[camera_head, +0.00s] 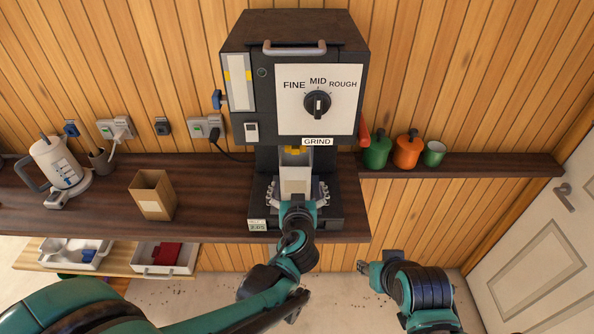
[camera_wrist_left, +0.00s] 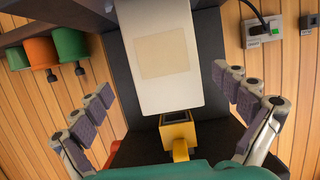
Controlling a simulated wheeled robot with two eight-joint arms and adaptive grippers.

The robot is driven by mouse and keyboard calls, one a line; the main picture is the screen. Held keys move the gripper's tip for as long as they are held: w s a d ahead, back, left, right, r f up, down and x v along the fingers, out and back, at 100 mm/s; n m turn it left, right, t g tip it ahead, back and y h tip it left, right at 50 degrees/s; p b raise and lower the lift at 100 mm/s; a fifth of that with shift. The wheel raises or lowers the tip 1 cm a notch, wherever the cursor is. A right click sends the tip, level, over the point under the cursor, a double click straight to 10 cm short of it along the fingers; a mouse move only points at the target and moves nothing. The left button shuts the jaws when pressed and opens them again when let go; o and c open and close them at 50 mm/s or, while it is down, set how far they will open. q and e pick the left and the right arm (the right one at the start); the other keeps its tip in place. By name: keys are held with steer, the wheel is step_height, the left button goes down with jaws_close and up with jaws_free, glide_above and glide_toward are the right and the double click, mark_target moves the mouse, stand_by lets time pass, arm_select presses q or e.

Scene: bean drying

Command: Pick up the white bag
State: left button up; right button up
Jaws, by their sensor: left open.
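The white bag (camera_head: 296,181) stands upright in the bay of the black grinder, under its yellow spout. In the left wrist view the bag (camera_wrist_left: 160,60) shows large, with a beige label on its face. My left gripper (camera_head: 296,190) is at the bag in the grinder's bay. Its fingers (camera_wrist_left: 165,105) are spread wide, one on each side of the bag, with gaps between the pads and the bag.
The grinder (camera_head: 345,55) stands on the dark wooden counter (camera_head: 215,215). A brown open box (camera_head: 153,194) and a white kettle (camera_head: 57,165) are to its left. Green and orange canisters (camera_head: 407,150) stand on the shelf to the right. A white door is at far right.

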mark_target(296, 165)
arm_select(q)
steer(key=x, duration=0.7)
steer(key=shift+w+a+r, duration=0.25)
steer(key=shift+a, duration=0.05)
steer(key=c, duration=1.4)
steer(key=shift+r, duration=0.15)
steer(key=shift+r, duration=0.2)
steer(key=f+v, duration=0.1)
steer(key=v, duration=0.5)
steer(key=s+f+v, duration=0.1)
steer(key=v, duration=0.4)
steer(key=f+v, duration=0.2)
steer(key=v, duration=0.4)
steer(key=shift+s+p, duration=0.3)
steer(key=shift+s, duration=0.15)
